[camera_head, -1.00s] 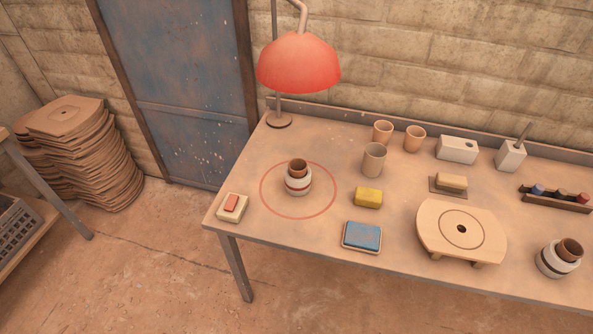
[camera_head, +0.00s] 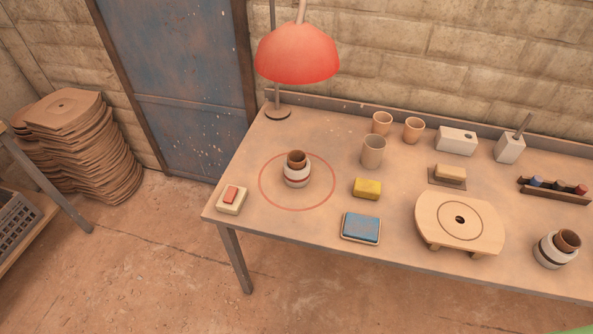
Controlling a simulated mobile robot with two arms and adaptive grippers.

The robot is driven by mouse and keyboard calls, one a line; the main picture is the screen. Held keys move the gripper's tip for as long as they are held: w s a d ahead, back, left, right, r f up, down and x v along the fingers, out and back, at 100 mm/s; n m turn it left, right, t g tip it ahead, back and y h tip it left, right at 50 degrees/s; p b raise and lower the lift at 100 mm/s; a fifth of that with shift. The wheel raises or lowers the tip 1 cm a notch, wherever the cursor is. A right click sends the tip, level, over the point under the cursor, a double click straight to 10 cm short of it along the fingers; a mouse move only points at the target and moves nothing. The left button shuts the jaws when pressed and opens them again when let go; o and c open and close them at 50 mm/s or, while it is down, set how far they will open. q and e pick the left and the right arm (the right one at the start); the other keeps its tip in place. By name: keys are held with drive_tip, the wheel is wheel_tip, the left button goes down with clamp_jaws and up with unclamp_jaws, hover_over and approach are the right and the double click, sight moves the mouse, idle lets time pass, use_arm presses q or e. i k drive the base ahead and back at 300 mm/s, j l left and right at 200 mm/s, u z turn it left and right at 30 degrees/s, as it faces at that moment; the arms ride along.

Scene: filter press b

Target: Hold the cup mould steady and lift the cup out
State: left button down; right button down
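A pale, banded cup mould (camera_head: 297,177) stands upright inside a red circle marked on the table. A brown cup (camera_head: 296,158) sits in it, its rim sticking up above the mould. A second pale mould with a dark band (camera_head: 549,252) stands near the right edge of the view, with a brown cup (camera_head: 568,240) tilted in its top. Neither of my grippers is in view, and nothing touches either mould.
The table (camera_head: 300,225) also holds a red-topped block (camera_head: 231,199), yellow sponge (camera_head: 367,188), blue pad (camera_head: 361,228) and round-centred wooden board (camera_head: 460,219). Three empty cups (camera_head: 373,152) stand behind. A red lamp (camera_head: 297,55) hangs over the back left. Room around the circled mould is clear.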

sight(296, 158)
drive_tip(key=i+j+z, duration=0.65)
drive_tip(key=j, duration=0.2)
